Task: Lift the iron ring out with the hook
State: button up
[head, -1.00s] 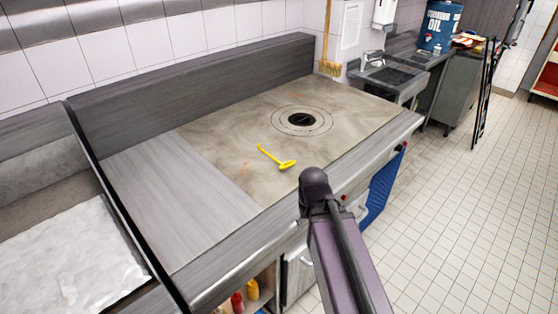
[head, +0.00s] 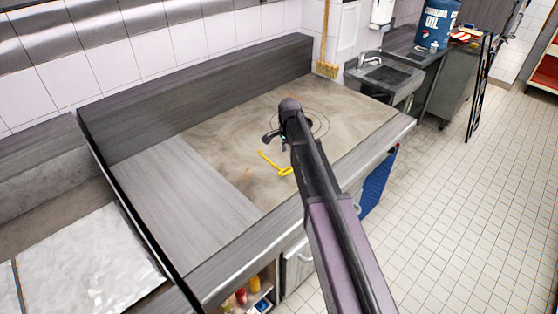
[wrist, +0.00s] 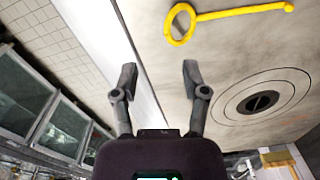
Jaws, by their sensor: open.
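The yellow hook (head: 267,160) lies flat on the stove top, left of the rings. In the wrist view the hook (wrist: 235,14) shows a round loop at its left end and a small bent tip at its right end. The concentric iron rings (head: 322,126) sit flush in the stove top around a dark centre opening, partly hidden by my arm. They also show in the wrist view (wrist: 290,82). My gripper (wrist: 159,73) is open and empty, its fingers apart from the hook's loop. In the head view it is above the top, just beyond the hook and mostly hidden.
The stove top (head: 235,130) has a raised back wall (head: 200,95) and a bare metal strip (head: 185,185) on its left. A broom (head: 327,68) hangs at the back right, near a sink (head: 385,75). A blue drum (head: 437,25) stands farther right.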

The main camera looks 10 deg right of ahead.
aim_at(287, 173)
jog(key=shift+w+r+m, duration=0.35)
jog(key=shift+w+m, duration=0.05)
jog(key=shift+w, duration=0.3)
jog(key=shift+f, duration=0.1)
notch_tip(287, 173, down, 8)
jog(key=b, duration=0.8)
jog(key=shift+f, duration=0.25)
jog(key=shift+f+b, duration=0.1)
jog(key=shift+b, duration=0.25)
jog(key=shift+w+d+f+b, duration=0.1)
jog(key=shift+w+f+b, duration=0.05)
jog(key=shift+f+b, duration=2.35)
grip_shut()
